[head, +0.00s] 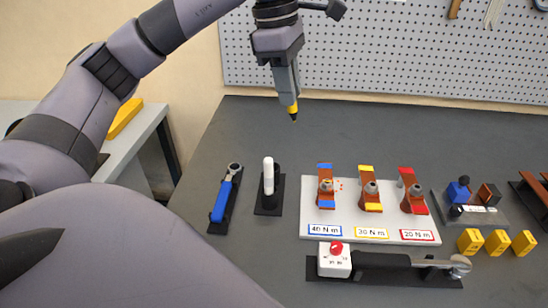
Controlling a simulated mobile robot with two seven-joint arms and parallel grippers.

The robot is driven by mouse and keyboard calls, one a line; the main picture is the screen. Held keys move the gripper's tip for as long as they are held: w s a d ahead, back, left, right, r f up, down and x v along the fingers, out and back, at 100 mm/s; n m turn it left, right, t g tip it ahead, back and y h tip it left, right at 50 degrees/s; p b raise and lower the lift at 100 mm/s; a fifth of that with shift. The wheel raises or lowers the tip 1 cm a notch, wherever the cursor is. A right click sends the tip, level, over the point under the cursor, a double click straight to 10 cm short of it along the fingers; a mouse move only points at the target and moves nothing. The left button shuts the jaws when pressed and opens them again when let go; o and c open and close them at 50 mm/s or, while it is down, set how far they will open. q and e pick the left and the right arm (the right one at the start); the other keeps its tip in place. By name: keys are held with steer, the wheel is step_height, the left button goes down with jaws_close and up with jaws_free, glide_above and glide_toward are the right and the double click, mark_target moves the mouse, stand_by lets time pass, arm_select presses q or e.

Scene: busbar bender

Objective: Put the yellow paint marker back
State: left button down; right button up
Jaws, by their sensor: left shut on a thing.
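My left gripper (287,92) points down above the back of the dark table. It is shut on the yellow paint marker (293,108), whose yellow body and dark tip stick out below the fingers. The marker hangs clear of the table, tip down. My right gripper is not in view.
A blue-handled ratchet (224,196) lies left of the stand. To the right is a white board (340,229) with copper pieces and torque labels. A torque wrench (400,262) lies in front, and yellow blocks (497,243) sit at right. The table's back area is clear.

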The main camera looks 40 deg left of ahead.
arm_select(q)
steer(key=a+r+g+y+p, duration=0.1)
steer(key=a+r+p, duration=0.2)
steer(key=r, duration=0.1)
steer(key=shift+y, duration=0.3)
steer(key=f+b, duration=0.1)
steer(key=f, duration=0.5)
steer(key=f+b, duration=0.1)
steer(key=f, duration=0.6)
steer(key=f+b, duration=0.2)
steer(key=f, duration=0.5)
steer(key=shift+s+a+f, duration=0.15)
steer(key=shift+a+f, duration=0.05)
steer(key=shift+a, duration=0.2)
steer(key=shift+f+b, duration=0.45)
steer(key=shift+f, duration=0.15)
steer(key=c, duration=1.1)
jaws_free()
steer(key=shift+o, duration=0.2)
